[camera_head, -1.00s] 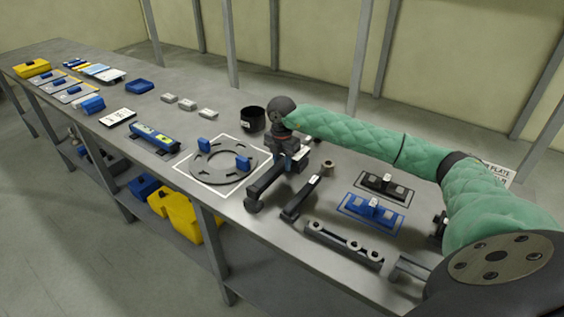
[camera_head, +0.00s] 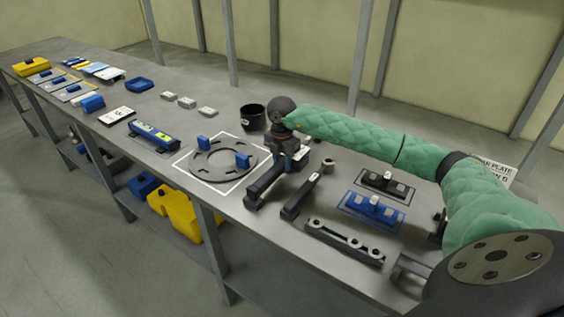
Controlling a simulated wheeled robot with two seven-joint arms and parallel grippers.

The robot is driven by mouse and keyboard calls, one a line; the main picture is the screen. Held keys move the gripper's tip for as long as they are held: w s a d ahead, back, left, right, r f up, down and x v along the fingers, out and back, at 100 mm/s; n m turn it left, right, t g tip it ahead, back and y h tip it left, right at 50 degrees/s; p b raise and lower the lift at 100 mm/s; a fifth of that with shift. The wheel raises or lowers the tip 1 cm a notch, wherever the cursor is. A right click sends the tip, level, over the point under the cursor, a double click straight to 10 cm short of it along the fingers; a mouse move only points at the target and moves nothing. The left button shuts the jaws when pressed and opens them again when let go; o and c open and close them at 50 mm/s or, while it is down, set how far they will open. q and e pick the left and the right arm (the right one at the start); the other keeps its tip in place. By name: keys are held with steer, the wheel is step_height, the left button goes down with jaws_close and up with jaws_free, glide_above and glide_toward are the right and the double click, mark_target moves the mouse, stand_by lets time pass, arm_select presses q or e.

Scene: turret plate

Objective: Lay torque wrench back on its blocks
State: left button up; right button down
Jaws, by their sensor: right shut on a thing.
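My right gripper (camera_head: 287,160) points down over the bench near its front edge, just right of the round plate. It is shut on a long dark bar that appears to be the torque wrench (camera_head: 266,185), which slants toward the front edge. The bar's near end is at a dark block (camera_head: 254,202); I cannot tell whether they touch. The far end and any block below it are hidden by the gripper. My left gripper is not in view.
A dark ring plate (camera_head: 215,172) with blue blocks lies in a white square to the left. A second dark bar (camera_head: 300,197) lies close on the right, with a long holed rail (camera_head: 345,243) beyond. A black cup (camera_head: 252,118) stands behind. Blue and black fixtures (camera_head: 373,210) sit further right.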

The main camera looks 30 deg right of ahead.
steer(key=shift+f, duration=0.1)
stand_by(0.9)
steer(key=c, duration=1)
jaws_free()
steer(key=shift+o, duration=0.2)
steer(key=shift+f, duration=0.1)
steer(key=shift+r+p, duration=0.95)
steer(key=shift+r, duration=2.6)
